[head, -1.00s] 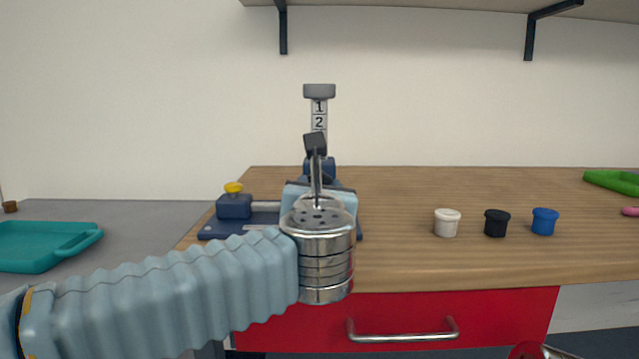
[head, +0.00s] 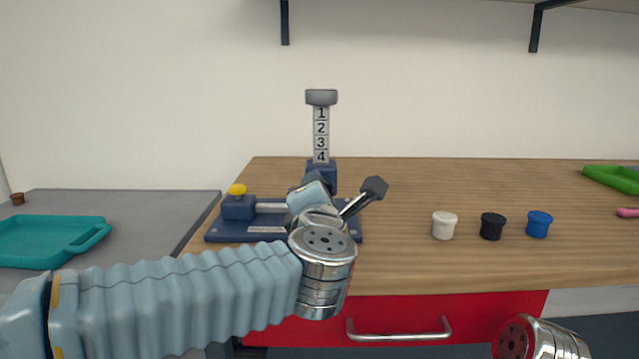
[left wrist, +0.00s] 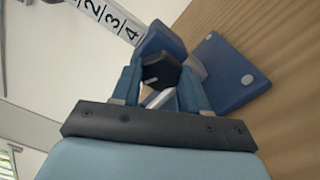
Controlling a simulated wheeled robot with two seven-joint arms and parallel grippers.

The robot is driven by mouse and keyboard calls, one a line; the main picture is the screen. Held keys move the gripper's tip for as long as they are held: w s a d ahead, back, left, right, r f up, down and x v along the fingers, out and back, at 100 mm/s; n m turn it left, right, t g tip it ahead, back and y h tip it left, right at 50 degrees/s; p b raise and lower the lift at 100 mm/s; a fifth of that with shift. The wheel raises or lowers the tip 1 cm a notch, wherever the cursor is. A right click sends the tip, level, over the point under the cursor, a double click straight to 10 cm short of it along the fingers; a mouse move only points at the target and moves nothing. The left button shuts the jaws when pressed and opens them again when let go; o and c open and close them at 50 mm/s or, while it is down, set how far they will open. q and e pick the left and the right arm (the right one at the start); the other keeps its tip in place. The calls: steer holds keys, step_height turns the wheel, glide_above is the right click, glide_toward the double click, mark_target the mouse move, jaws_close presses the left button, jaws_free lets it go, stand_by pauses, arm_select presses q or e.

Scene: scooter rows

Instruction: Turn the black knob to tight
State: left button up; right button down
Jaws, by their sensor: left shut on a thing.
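A dark blue fixture (head: 228,229) stands on the wooden worktop, with a yellow knob (head: 237,190) at its left end. An upright post with a grey cap and a scale of numbers (head: 321,128) rises from its back. In the left wrist view the black knob (left wrist: 161,71) sits between the blue fingers of my left gripper (left wrist: 160,84), which is shut on it. In the head view my left wrist hides the knob and the fingertips. I cannot read any tight mark. Only my right arm's metal end shows at the lower right; its gripper is out of view.
White (head: 444,225), black (head: 492,226) and blue (head: 539,224) caps stand in a row on the worktop (head: 450,185). A red drawer (head: 480,308) is below.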

arm_select(q)
steer(key=m+p, duration=0.2)
steer(key=m, duration=0.1)
steer(key=shift+r+m, duration=0.15)
steer(key=shift+m, duration=0.25)
steer(key=shift+m+p, duration=0.55)
steer(key=shift+m, duration=0.45)
steer(key=m, duration=0.2)
steer(key=shift+m, duration=0.3)
steer(key=shift+d+m+p, duration=0.1)
steer(key=shift+m+p, duration=0.2)
steer(key=shift+m, duration=1.6)
steer(key=o, duration=1.1)
steer(key=shift+c, duration=0.2)
steer(key=shift+s, duration=0.15)
steer(key=s+b, duration=0.1)
steer(key=s, duration=1.2)
steer(key=shift+s+b, duration=0.3)
